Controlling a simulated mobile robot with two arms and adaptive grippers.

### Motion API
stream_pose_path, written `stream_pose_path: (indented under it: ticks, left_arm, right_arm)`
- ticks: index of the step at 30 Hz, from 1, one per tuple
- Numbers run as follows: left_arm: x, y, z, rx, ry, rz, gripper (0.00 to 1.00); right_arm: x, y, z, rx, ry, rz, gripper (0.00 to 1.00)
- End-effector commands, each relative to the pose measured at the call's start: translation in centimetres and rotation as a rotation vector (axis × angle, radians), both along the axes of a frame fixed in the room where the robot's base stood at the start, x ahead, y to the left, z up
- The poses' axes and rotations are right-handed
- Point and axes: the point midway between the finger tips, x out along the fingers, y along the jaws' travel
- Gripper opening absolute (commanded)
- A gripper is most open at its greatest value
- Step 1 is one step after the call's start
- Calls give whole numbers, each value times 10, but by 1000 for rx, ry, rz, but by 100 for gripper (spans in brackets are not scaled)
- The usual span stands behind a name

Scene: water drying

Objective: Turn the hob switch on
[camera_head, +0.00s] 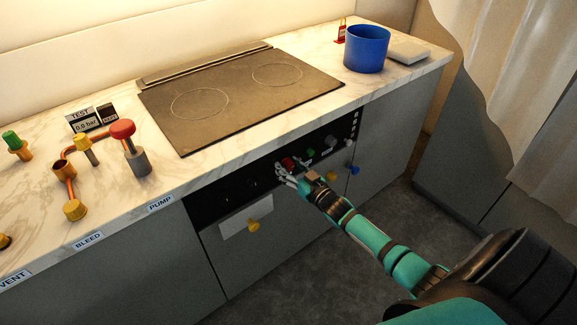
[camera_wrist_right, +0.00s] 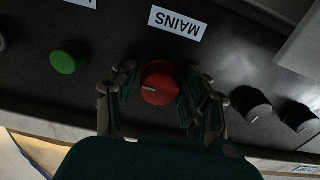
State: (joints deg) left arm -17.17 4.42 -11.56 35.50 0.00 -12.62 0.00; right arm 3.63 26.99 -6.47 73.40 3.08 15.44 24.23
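The black control panel (camera_head: 236,192) is on the cabinet front below the dark hob (camera_head: 238,92). A red round knob (camera_head: 288,162) with a pale pointer mark sits on it; it also shows in the wrist view (camera_wrist_right: 160,84), beside a white label reading MAINS (camera_wrist_right: 178,24), upside down there. My right gripper (camera_head: 285,174) is at the panel, its fingers (camera_wrist_right: 157,92) on either side of the red knob. The fingers are spread, with a small gap at the left one; contact at the right one is unclear. My left gripper is not in view.
A green button (camera_wrist_right: 69,57) and black knobs (camera_wrist_right: 252,104) flank the red knob. A blue pot (camera_head: 367,50) stands right of the hob. Copper pipework with a red-topped valve (camera_head: 123,129) stands on the left worktop. The floor in front is clear.

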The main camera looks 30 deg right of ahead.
Motion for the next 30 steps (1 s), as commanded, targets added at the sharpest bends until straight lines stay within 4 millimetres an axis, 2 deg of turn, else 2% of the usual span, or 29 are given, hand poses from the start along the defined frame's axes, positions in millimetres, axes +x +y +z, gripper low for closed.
stream_pose_path:
  ticks: [1, 9, 20, 30]
  left_arm:
    - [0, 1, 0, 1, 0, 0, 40]
    - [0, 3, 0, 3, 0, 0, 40]
    - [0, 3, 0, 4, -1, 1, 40]
    - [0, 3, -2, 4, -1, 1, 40]
  right_arm:
    - [0, 0, 0, 0, 0, 0, 36]
    - [0, 0, 0, 0, 0, 0, 2]
    - [0, 0, 0, -63, -5, 0, 2]
    - [0, 0, -1, -316, -25, 0, 2]
